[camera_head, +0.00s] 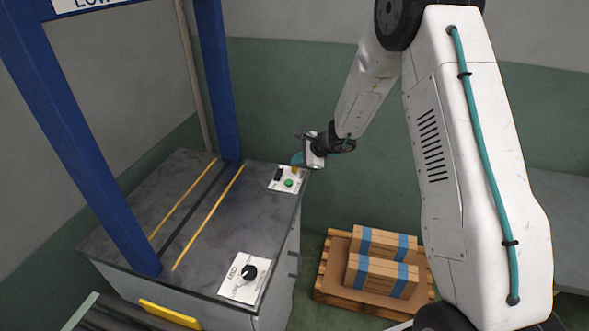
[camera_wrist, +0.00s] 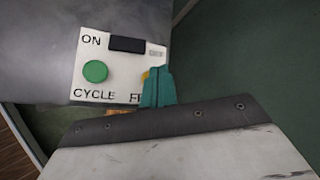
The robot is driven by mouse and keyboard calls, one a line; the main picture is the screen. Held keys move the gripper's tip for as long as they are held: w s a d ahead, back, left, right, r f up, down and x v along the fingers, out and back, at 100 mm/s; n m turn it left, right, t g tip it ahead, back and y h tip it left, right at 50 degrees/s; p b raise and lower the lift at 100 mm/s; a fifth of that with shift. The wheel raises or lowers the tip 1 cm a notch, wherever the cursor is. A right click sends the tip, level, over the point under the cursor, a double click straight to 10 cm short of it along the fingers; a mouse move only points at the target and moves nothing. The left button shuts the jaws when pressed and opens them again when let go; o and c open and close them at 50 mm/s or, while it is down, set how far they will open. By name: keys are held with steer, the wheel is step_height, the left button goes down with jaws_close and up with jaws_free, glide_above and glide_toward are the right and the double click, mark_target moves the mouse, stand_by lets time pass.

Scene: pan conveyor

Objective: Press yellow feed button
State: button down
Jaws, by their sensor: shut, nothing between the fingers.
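The yellow feed button (camera_wrist: 145,76) shows as a thin sliver at the edge of my teal fingers in the wrist view; the rest of it is hidden behind them. In the head view the yellow button (camera_head: 295,170) shows on the white control panel (camera_head: 273,185), just below my fingertips. My gripper (camera_head: 297,159) is shut and empty, over the panel's right end; in the wrist view its closed fingers (camera_wrist: 158,88) cover part of the "FEED" label. I cannot tell whether the fingertips touch the button.
The panel also carries a green cycle button (camera_wrist: 96,71) and a black switch (camera_wrist: 127,45) marked "ON". A black knob (camera_head: 249,272) sits nearer on the grey machine top (camera_head: 215,220). Blue posts (camera_head: 215,80) rise from it. A pallet (camera_head: 330,280) with boxes stands at right.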

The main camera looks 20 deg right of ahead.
mark_target(298, 170)
steer(key=shift+f, duration=0.1)
steer(key=shift+f, duration=0.3)
steer(key=shift+f, duration=0.5)
stand_by(0.7)
stand_by(0.3)
steer(key=shift+r, duration=0.9)
steer(key=shift+r, duration=2.55)
